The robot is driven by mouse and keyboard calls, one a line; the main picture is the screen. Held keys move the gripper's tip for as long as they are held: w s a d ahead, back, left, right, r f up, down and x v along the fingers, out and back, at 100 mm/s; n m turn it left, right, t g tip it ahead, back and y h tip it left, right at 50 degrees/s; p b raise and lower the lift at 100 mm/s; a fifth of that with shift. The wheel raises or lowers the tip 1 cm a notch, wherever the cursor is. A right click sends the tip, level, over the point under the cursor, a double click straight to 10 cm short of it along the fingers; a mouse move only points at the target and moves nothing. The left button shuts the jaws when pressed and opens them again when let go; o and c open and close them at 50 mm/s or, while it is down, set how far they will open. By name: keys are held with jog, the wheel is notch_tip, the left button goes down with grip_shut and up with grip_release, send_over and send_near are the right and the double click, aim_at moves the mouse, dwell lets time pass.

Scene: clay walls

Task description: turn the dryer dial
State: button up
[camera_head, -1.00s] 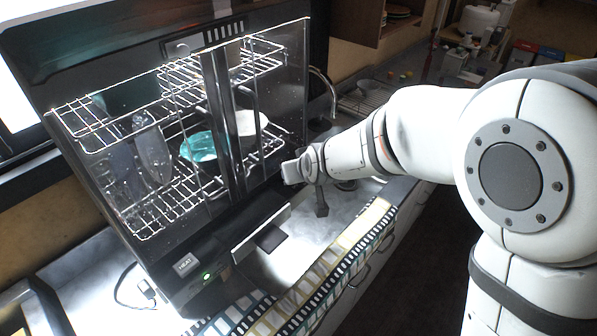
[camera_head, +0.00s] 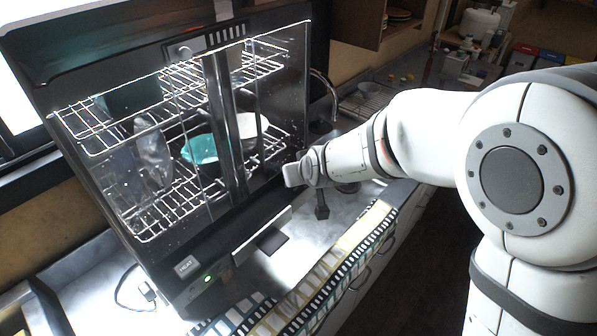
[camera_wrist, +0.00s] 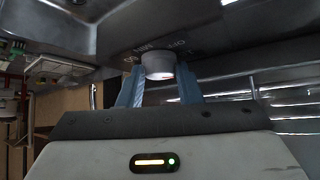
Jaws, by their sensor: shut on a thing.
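The dryer (camera_head: 200,283) is a dark cabinet with clear doors, racks inside and a lit green light low on its front. Its dial (camera_wrist: 158,66) is a small pale round knob in the wrist view, on a dark panel with printed markings around it. My gripper (camera_wrist: 159,74) has its two blue-grey fingers on either side of the dial and is shut on it. In the head view my gripper (camera_head: 294,174) is at the dryer's lower right side. The dial and fingertips are hidden there.
A turquoise bowl (camera_head: 205,149) and clear glassware stand on the dryer racks. A faucet (camera_head: 328,92) and the sink area lie behind my gripper. A patterned cloth (camera_head: 300,296) lies along the counter's front edge. A cable (camera_head: 142,290) lies at the left.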

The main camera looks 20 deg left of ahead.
dwell(0.8)
jog(key=o, duration=1)
jog(key=shift+c, duration=0.2)
jog(key=p+v, duration=0.3)
jog(key=v, duration=0.4)
jog(key=shift+s+d+r, duration=0.2)
jog(key=shift+d+r, duration=0.05)
jog(key=shift+c, duration=0.2)
